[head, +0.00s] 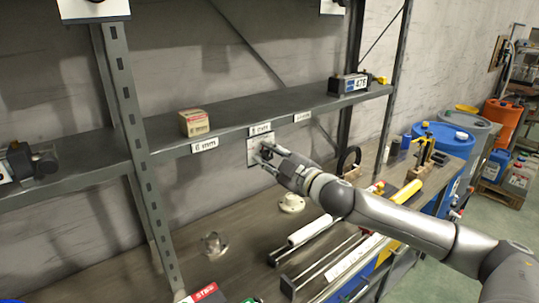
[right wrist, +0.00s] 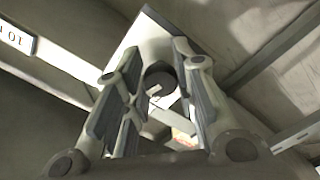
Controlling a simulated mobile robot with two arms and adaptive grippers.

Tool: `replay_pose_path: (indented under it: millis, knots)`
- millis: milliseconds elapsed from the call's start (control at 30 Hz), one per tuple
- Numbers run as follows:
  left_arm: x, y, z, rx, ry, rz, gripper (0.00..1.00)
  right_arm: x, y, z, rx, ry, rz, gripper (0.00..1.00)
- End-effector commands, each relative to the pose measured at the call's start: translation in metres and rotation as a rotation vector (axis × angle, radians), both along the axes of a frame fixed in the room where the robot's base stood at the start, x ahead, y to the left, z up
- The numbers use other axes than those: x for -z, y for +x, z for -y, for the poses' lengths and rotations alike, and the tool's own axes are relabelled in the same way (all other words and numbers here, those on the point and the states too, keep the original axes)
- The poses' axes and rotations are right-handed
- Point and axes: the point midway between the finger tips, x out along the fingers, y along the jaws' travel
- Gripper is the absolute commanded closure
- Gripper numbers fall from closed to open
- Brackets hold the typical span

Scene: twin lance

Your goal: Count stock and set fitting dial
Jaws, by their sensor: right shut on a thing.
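A fitting dial with a dark knob (right wrist: 158,76) sits on a pale square plate, which shows below the shelf edge in the head view (head: 253,151). My right gripper (head: 265,153) reaches it from the right and is shut on the knob. In the right wrist view the fingers (right wrist: 155,105) stand on either side of the knob; its setting is not readable. One small cardboard box (head: 194,123) stands on the shelf above the "6 mm" label (head: 204,145). An "8 mm" label (head: 260,128) and a partly blurred label (head: 302,117) lie farther right. My left gripper is not in view.
The metal shelf (head: 235,122) runs above the dial, with an upright post (head: 135,130) at left. A black device reading about 475 (head: 349,84) stands at its right end. The workbench below holds a white flanged part (head: 291,202), rails and tools. Blue and orange drums stand right.

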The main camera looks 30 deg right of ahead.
Motion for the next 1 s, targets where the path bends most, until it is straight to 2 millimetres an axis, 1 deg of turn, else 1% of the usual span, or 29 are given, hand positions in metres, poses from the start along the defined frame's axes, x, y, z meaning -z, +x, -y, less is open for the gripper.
replay_pose_path:
  millis: [200,400,600,1000]
  knots:
    - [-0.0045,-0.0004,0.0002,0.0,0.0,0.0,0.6,-0.0009,0.0,0.0,-0.001,-0.143,0.01,0.99]
    - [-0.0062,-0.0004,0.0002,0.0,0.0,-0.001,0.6,-0.0007,0.0,0.0002,0.0,-0.222,0.017,0.99]
    - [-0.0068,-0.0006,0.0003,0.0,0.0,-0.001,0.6,-0.0004,0.0,0.0002,0.0,-0.258,0.02,0.99]
    - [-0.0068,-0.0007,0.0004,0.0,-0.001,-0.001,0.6,0.0,0.0,0.0001,-0.001,-0.263,0.02,0.99]
